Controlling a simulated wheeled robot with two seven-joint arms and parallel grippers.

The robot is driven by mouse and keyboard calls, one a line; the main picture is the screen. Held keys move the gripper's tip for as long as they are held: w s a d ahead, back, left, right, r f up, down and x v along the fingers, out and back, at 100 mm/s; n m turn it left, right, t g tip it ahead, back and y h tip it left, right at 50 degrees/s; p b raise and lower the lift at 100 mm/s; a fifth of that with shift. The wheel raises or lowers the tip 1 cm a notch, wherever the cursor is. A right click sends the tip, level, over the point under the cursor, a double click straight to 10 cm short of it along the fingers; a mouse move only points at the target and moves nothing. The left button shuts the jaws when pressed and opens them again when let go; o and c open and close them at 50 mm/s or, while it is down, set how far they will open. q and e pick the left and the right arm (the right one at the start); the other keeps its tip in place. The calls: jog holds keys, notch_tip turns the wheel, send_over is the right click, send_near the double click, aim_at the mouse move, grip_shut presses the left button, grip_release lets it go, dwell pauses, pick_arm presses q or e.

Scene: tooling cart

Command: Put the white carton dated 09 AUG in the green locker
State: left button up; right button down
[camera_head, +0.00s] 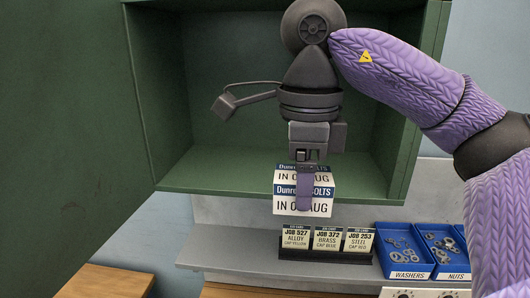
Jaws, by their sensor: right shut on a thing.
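My right gripper (305,185) is shut on a white carton (286,207) with dark blue bands reading "Dunrex BOLTS". Its printed date reads "IN 0", then a finger covers a digit, then "AUG", so the full date cannot be read. The green locker (230,184) is open, with its door (65,110) swung out to the left. The carton hangs upright and overlaps the locker's lower front edge in the picture. It appears to be in front of the opening. The visible locker floor is bare. My left gripper is not in view.
Below the locker, a grey shelf (215,257) carries a dark stand with three job cards (326,240). To their right are blue bins of washers (404,252) and nuts (445,250). A wooden surface (115,283) shows at lower left.

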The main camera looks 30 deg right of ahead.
jog(key=w+d+p, duration=0.6)
jog(key=w+d, duration=0.5)
jog(key=w, duration=0.2)
jog(key=f, duration=0.2)
jog(key=f+b, duration=0.1)
jog(key=f, duration=0.1)
jog(key=shift+w+d+f, duration=0.1)
jog(key=shift+w+d, duration=0.05)
jog(key=shift+d, duration=0.15)
notch_tip(320, 180, down, 2)
jog(key=shift+f+p, duration=0.15)
jog(key=shift+p, duration=0.6)
jog(key=shift+w+d+f, duration=0.1)
jog(key=shift+w+f, duration=0.1)
jog(key=shift+f, duration=0.15)
grip_release()
jog(key=shift+f, duration=0.15)
